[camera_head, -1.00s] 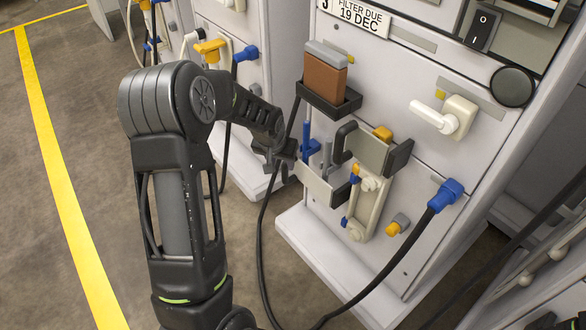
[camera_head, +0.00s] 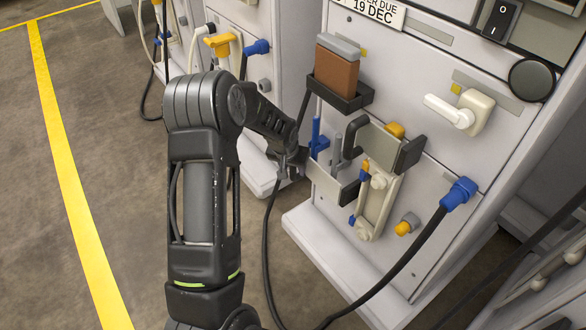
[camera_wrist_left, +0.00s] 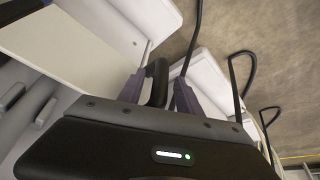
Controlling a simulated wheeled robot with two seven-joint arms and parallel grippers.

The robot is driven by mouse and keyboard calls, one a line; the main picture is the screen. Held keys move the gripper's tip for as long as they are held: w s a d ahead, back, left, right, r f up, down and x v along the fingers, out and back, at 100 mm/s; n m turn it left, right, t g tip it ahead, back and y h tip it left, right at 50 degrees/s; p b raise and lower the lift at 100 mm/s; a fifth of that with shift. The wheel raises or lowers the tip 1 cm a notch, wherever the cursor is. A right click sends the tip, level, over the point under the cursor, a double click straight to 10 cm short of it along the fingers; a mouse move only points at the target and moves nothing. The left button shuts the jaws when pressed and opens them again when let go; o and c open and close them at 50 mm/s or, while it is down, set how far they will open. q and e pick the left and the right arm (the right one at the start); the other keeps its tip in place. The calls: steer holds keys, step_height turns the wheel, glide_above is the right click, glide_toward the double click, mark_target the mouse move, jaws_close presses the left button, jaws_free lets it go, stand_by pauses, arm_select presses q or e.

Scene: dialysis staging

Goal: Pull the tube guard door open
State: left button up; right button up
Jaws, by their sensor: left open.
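The tube guard door (camera_head: 376,143) is a small grey-green plate on the front of the white machine, standing out over a pale tube channel. A black loop handle (camera_head: 351,138) is at its left edge and a dark block at its right. My left gripper (camera_head: 292,166) is left of the handle in the head view, its fingertips hard to make out. In the left wrist view my open fingers (camera_wrist_left: 159,95) have a black handle (camera_wrist_left: 157,80) between them; I cannot tell whether they touch it. My right gripper is not in view.
A brown box in a black holder (camera_head: 338,80) is above the door. A white lever (camera_head: 450,110) is to the upper right. A blue connector with a black hose (camera_head: 458,194) is to the lower right. Open floor with a yellow line (camera_head: 72,180) lies left.

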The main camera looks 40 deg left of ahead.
arm_select(q)
jaws_close()
stand_by(0.4)
steer(key=shift+a+r, duration=0.1)
stand_by(0.9)
